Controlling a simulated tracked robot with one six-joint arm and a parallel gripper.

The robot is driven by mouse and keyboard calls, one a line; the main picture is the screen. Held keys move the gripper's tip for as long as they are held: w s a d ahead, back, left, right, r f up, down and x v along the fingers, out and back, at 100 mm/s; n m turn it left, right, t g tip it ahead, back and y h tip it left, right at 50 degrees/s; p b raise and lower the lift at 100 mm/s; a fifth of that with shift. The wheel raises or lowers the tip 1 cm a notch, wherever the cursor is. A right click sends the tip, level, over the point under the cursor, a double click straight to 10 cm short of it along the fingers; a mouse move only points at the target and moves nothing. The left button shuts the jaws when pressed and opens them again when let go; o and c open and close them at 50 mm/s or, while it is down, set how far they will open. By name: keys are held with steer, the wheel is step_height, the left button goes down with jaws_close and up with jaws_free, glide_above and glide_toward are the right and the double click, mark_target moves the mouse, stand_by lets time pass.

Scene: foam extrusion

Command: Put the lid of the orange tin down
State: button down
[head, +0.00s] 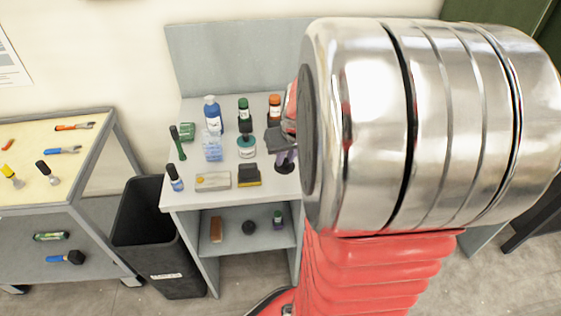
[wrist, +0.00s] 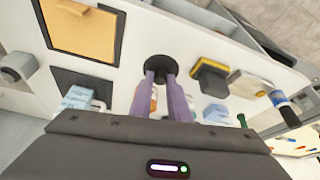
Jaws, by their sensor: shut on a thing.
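My gripper (wrist: 161,76) points down over the white bench top, its purple fingers shut on a dark round disc, which I take to be the lid (wrist: 160,62). In the head view the lid (head: 287,168) shows under the fingertips, near the front right of the bench. I cannot tell whether it touches the surface. The orange tin (head: 274,106), orange at the top, stands at the back of the bench, left of my arm. In the wrist view an orange patch is mostly hidden behind the fingers.
A black and yellow block (head: 249,176) lies just left of the lid. A teal and white tin (head: 246,147), a blue bottle (head: 212,115) and other bottles stand farther left and back. A framed tan panel (wrist: 84,30) lies on the other side. A black bin (head: 150,235) stands beside the bench.

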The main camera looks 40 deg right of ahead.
mark_target(286, 165)
steer(key=shift+f, duration=1.9)
steer(key=c, duration=1.7)
jaws_free()
steer(key=shift+o, duration=0.2)
steer(key=v, duration=1.2)
